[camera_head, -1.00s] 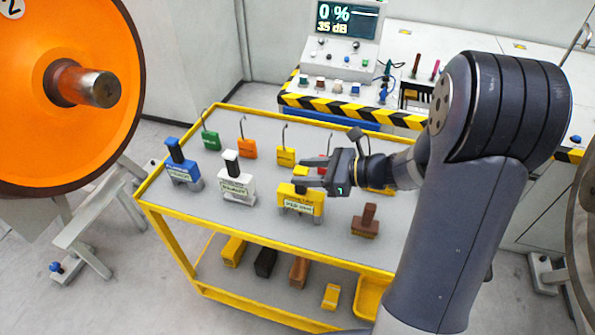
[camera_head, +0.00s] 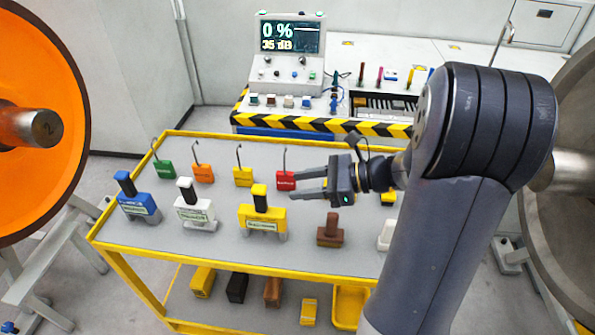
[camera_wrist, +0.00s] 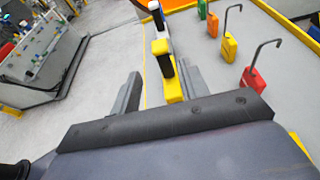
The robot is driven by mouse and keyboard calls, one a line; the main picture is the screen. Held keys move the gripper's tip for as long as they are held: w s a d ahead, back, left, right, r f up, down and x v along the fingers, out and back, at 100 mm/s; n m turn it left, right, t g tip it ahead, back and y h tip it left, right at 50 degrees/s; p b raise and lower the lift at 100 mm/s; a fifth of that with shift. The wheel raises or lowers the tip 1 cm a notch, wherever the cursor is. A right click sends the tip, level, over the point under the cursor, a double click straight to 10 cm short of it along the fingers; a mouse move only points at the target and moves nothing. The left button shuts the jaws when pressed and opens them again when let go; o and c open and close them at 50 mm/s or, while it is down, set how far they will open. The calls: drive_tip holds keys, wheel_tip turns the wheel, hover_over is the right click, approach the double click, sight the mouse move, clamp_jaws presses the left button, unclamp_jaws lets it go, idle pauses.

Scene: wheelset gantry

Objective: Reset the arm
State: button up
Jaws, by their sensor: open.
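My gripper (camera_head: 310,183) is open and empty, held above the cart's top in the head view, with its fingers pointing left. In the wrist view both fingers of my gripper (camera_wrist: 158,92) are spread apart. My arm reaches in from the right of the head view and covers the cart's right end.
The yellow-framed cart (camera_head: 190,264) also bears a blue block (camera_head: 138,204), a white block (camera_head: 195,210), a brown block (camera_head: 330,231) and several hooked tags, including a red one (camera_head: 286,181). An orange wheel (camera_head: 40,100) is at left. A console (camera_head: 287,90) stands behind.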

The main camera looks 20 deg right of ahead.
sight(254, 189)
drive_tip(key=p+x, duration=0.1)
drive_tip(key=x, duration=1.1)
drive_tip(key=shift+w+r, duration=0.1)
drive_tip(key=shift+r, duration=0.8)
